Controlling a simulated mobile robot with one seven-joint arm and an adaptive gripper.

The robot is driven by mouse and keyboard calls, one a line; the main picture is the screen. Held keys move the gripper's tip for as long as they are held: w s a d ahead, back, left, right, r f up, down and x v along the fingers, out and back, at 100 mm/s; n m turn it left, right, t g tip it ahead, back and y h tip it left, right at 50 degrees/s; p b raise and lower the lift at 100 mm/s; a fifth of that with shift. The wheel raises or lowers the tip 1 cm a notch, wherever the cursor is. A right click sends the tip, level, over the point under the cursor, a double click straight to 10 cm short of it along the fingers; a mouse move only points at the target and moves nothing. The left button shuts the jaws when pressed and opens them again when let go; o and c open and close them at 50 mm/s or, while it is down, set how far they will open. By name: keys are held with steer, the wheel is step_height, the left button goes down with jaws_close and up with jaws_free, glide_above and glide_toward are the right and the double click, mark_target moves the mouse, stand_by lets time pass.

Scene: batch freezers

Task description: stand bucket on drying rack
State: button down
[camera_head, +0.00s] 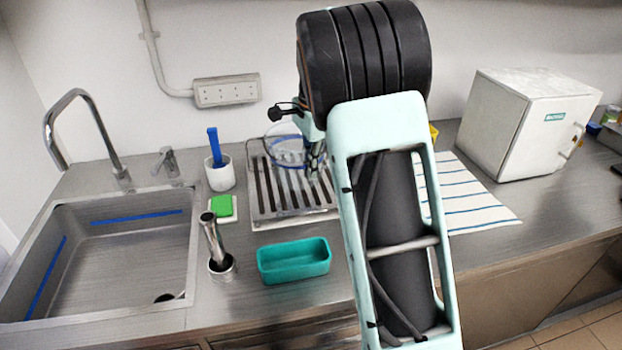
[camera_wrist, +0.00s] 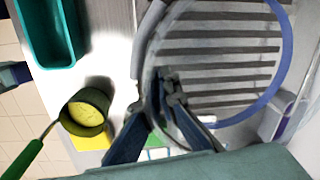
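A clear bucket (camera_head: 287,146) with a blue band is over the back part of the drying rack (camera_head: 262,219), partly hidden by my arm in the head view. In the wrist view I look down through the bucket (camera_wrist: 272,97), with the slats of the rack (camera_wrist: 225,42) showing below. It looks upright; whether it touches the slats I cannot tell. My gripper (camera_wrist: 171,88) has its fingertips close together at the bucket's near rim and seems shut on it. In the head view my gripper (camera_head: 314,156) is at the bucket's right side.
A teal tub (camera_head: 293,262) stands in front of the rack. A sink (camera_head: 120,250), white cup (camera_head: 219,175) and green sponge (camera_head: 223,207) are left. A striped towel (camera_head: 470,196) and white box (camera_head: 525,125) are right. The wrist view shows a green-handled dark cup (camera_wrist: 87,112) near the counter edge.

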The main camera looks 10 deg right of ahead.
mark_target(312, 184)
steer(key=shift+w+d+f, duration=0.2)
steer(key=shift+w+f, duration=0.2)
steer(key=shift+f, duration=0.1)
steer(key=shift+w+d+f, duration=0.15)
steer(key=shift+w+f, duration=0.2)
steer(key=shift+f, duration=1.65)
steer(key=shift+f, duration=0.2)
steer(key=c, duration=2.2)
jaws_free()
steer(key=shift+o, duration=0.2)
steer(key=shift+r, duration=0.15)
steer(key=r, duration=0.8)
steer(key=s+r, duration=0.1)
steer(key=r, duration=0.3)
steer(key=shift+d, duration=0.1)
